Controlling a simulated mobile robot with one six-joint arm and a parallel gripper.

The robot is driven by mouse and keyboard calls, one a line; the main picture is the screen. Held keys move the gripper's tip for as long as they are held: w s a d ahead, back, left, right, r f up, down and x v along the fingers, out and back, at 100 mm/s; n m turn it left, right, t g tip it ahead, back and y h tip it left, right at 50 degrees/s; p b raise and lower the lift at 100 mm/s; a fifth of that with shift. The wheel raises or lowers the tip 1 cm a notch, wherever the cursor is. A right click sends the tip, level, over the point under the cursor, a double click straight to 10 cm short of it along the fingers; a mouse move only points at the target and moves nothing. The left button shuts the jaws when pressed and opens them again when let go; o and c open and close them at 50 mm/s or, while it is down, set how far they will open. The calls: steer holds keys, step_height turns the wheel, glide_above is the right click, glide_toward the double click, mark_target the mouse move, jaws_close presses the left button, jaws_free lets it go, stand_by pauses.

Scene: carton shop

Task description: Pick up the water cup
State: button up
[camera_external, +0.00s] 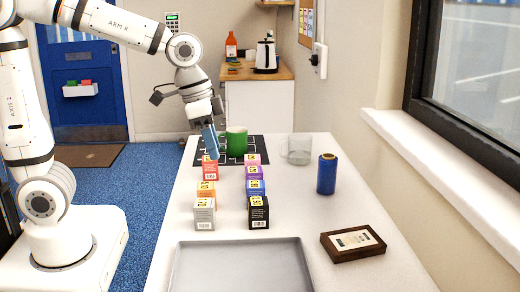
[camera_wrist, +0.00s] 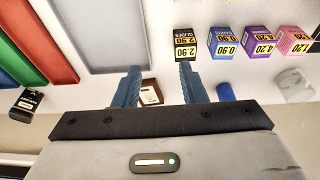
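A clear, see-through cup (camera_external: 298,148) stands on the white table, right of the dark grid mat and behind the blue cylinder. It also shows at the right edge of the wrist view (camera_wrist: 293,86). I cannot tell whether it holds water. A green mug (camera_external: 237,141) stands on the mat. My gripper (camera_external: 211,148) is above the left side of the table, near the red box and left of both cups. In the wrist view my gripper (camera_wrist: 160,72) has its two blue fingers apart with nothing held between them.
Two rows of small coloured boxes (camera_external: 256,188) stand mid-table. A blue cylinder (camera_external: 327,174) stands in front of the clear cup. A grey tray (camera_external: 240,268) and a brown framed card (camera_external: 353,243) lie nearer. A window ledge (camera_external: 440,170) runs along the right.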

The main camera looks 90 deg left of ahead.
steer(key=w+a, duration=1.1)
steer(key=t+p, duration=0.2)
glide_toward(295, 150)
step_height(295, 150, down, 3)
steer(key=s+a, duration=0.2)
steer(key=x, duration=0.2)
steer(key=p+x, duration=0.1)
steer(key=x, duration=0.2)
steer(key=s+p+x, duration=0.1)
steer(key=x, duration=0.1)
steer(key=shift+w+f, duration=0.1)
steer(key=shift+f, duration=0.3)
jaws_close()
